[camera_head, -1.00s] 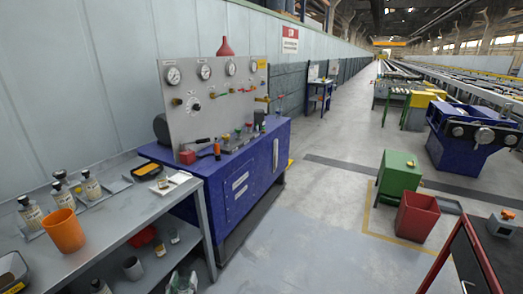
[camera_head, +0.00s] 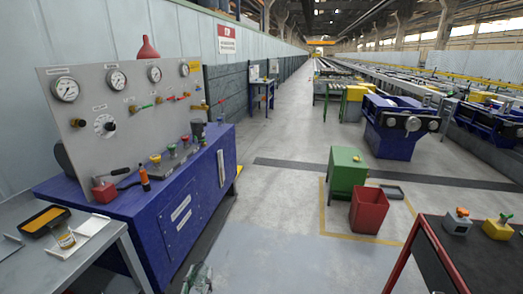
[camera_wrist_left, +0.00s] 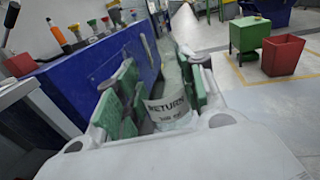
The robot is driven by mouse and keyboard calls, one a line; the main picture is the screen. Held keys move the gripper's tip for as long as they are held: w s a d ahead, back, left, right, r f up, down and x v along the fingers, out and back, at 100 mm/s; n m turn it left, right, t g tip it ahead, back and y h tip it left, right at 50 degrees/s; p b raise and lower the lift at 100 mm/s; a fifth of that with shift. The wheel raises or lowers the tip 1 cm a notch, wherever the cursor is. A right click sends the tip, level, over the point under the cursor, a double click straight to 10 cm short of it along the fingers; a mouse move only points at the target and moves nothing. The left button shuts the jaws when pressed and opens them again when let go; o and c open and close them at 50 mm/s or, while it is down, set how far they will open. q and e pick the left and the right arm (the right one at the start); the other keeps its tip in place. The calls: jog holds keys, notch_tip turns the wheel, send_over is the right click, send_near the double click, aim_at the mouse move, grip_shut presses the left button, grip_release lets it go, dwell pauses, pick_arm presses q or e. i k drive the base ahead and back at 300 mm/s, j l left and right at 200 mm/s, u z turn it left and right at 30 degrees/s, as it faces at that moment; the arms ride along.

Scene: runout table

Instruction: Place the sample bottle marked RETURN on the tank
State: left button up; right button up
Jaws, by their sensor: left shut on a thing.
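My left gripper (camera_head: 197,278) shows at the bottom edge of the head view, in front of the blue unit. In the left wrist view its green-padded fingers (camera_wrist_left: 163,85) are shut on a pale bottle with a white label reading RETURN (camera_wrist_left: 168,108). The bottle is partly hidden by the fingers. A blue boxy unit (camera_head: 185,205), perhaps the tank, stands to the left under a grey gauge panel; it also shows in the left wrist view (camera_wrist_left: 75,85). No label naming it as the tank is legible. My right gripper is not in view.
On the blue unit's top are a red block with a lever (camera_head: 104,190), an orange-handled tool (camera_head: 145,179) and several coloured knobs. A grey bench (camera_head: 100,262) is at lower left. A green box (camera_head: 347,172) and red bin (camera_head: 368,210) stand right; open floor lies between.

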aim_at(208, 133)
jog(key=i+z, duration=0.3)
jog(key=i, duration=1.05)
jog(key=i+u, duration=0.25)
jog(key=i, duration=0.4)
jog(key=i+l+u, duration=0.1)
jog(key=i+u, duration=0.15)
jog(key=i, duration=0.45)
jog(key=i+u, duration=0.2)
jog(key=i, duration=1.05)
